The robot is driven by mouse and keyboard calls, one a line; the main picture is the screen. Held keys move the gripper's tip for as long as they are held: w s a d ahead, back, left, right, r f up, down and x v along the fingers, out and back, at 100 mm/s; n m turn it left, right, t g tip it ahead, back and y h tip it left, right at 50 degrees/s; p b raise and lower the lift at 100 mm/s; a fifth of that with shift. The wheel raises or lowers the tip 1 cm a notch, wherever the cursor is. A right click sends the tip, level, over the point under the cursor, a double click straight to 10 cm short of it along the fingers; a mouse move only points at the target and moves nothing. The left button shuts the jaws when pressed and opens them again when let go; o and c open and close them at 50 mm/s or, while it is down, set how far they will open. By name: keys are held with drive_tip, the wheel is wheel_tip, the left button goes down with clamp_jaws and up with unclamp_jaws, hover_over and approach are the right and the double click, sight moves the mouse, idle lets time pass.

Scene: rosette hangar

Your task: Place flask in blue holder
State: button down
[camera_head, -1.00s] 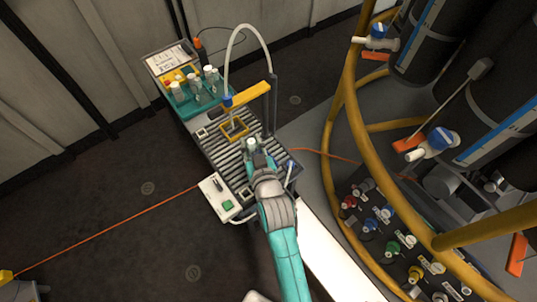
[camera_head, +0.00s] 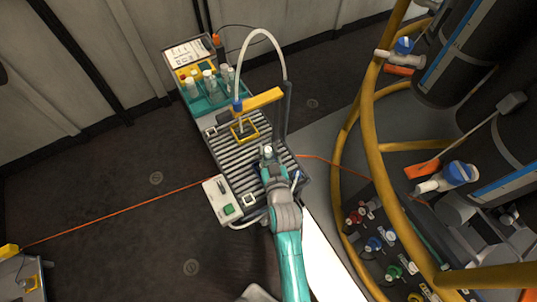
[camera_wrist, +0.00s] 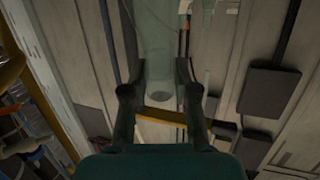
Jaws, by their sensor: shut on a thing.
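My gripper (camera_head: 269,156) is shut on a pale translucent flask (camera_head: 267,149), over the right side of the slatted bench top. In the wrist view the flask (camera_wrist: 165,50) stands between the two dark fingers, and its upper part runs out of the picture. A teal-blue holder (camera_head: 214,103) at the bench's far end carries several similar capped flasks. My gripper is well short of this holder, nearer to me. I cannot tell whether all of the holder's places are filled.
A yellow square frame (camera_head: 244,138) sits on the slats, below a yellow arm (camera_head: 262,98) with a blue-tipped hose (camera_head: 237,104). A dark post (camera_head: 284,110) stands at the bench's right edge. A control box with a green button (camera_head: 229,209) is at left. Yellow railing (camera_head: 375,150) stands right.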

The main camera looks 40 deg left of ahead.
drive_tip(key=shift+f, duration=1.1)
drive_tip(key=shift+f, duration=0.1)
drive_tip(key=c, duration=0.9)
unclamp_jaws()
drive_tip(key=shift+s+d, duration=0.25)
drive_tip(key=v, duration=1.1)
drive_tip(key=shift+d+r, duration=0.15)
drive_tip(key=shift+r, duration=0.15)
